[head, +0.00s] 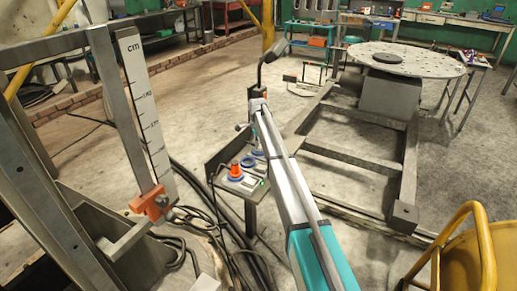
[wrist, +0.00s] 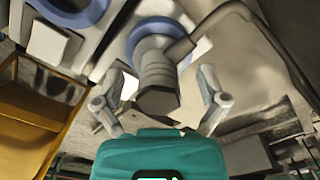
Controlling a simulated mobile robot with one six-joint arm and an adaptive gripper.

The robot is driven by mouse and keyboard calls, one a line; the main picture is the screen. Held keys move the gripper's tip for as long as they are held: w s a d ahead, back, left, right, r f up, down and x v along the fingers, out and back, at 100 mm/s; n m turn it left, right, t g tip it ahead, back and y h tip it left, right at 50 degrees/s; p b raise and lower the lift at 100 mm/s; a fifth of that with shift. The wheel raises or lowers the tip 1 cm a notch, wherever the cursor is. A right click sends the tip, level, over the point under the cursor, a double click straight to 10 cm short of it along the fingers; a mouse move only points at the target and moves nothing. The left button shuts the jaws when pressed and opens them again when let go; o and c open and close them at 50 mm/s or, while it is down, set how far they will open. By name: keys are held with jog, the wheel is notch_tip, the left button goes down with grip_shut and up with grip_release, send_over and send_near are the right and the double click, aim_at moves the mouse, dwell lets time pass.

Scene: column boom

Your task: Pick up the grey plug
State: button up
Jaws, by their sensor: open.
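The grey plug (wrist: 155,72) is in the wrist view, a stubby ribbed cylinder seated at a blue ring (wrist: 146,27) on a pale panel. A thick dark cable runs from its side to the upper right. My gripper (wrist: 160,88) is open, with one finger on each side of the plug. Gaps show between the fingers and the plug, and I see no contact. In the head view my arm hides most of the gripper, and I cannot make out the grey plug there.
In the head view, a small stand (head: 250,187) carries an orange plug (head: 235,170) and blue rings. Black cables (head: 213,226) lie on the floor beside it. A measuring board (head: 143,105) stands left. A metal frame with a round table (head: 408,58) and a yellow chair (head: 470,225) are right.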

grip_shut()
dwell(0.4)
jog(key=shift+r, duration=0.15)
notch_tip(320, 180, up, 2)
jog(key=shift+r+p, duration=0.1)
jog(key=shift+p, duration=1.1)
jog(key=s+d+r+p, duration=0.2)
jog(key=s+r+p, duration=0.8)
jog(key=s, duration=0.3)
jog(key=shift+s+r+p, duration=0.25)
jog(key=shift+s+p, duration=0.05)
jog(key=shift+s, duration=0.1)
jog(key=shift+r, duration=0.2)
